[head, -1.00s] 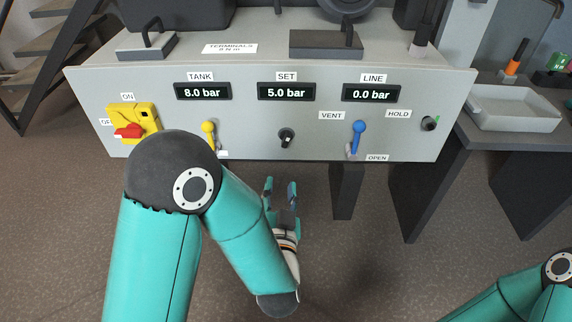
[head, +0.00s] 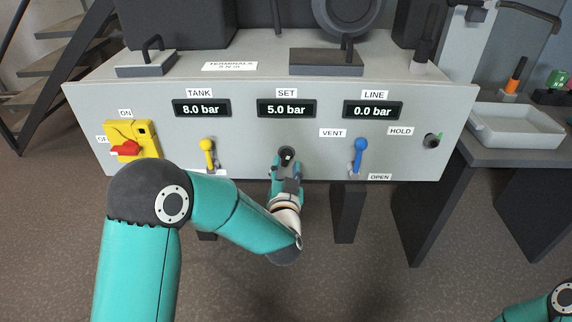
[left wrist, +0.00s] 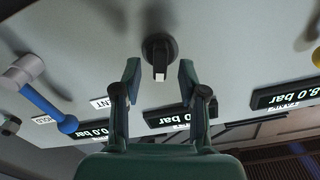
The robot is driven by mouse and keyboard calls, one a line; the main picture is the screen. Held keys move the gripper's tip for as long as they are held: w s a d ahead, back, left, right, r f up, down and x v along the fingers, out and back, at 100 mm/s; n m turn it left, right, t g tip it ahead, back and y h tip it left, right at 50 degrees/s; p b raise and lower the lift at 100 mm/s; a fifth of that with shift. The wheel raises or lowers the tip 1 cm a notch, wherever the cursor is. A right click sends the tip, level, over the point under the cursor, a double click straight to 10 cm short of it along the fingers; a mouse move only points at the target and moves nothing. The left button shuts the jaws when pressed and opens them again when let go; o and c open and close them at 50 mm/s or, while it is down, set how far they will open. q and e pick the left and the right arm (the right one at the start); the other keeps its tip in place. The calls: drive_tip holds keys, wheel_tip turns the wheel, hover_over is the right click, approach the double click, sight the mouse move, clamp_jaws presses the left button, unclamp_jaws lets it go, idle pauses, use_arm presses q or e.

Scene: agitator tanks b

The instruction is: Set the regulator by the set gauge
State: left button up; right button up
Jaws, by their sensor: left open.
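The regulator, a small black knob (left wrist: 159,54) with a light-coloured mark, sits on the grey panel below the SET gauge (head: 288,108). The gauge reads 5.0 bar. The TANK gauge (head: 202,108) reads 8.0 bar and the LINE gauge (head: 373,109) reads 0.0 bar. My left gripper (head: 287,160) is in front of the knob and partly covers it in the head view. In the left wrist view my left gripper (left wrist: 159,78) is open, with a finger on either side of the knob and gaps beside it. My right gripper is out of view.
A yellow lever (head: 207,147) is left of the knob and a blue lever (head: 360,152) is right of it. A yellow switch with a red handle (head: 127,149) is at far left. A HOLD button (head: 431,141) is at far right. A tray (head: 515,126) stands on the side table.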

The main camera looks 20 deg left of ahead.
use_arm(q)
drive_tip(key=shift+x, duration=1.25)
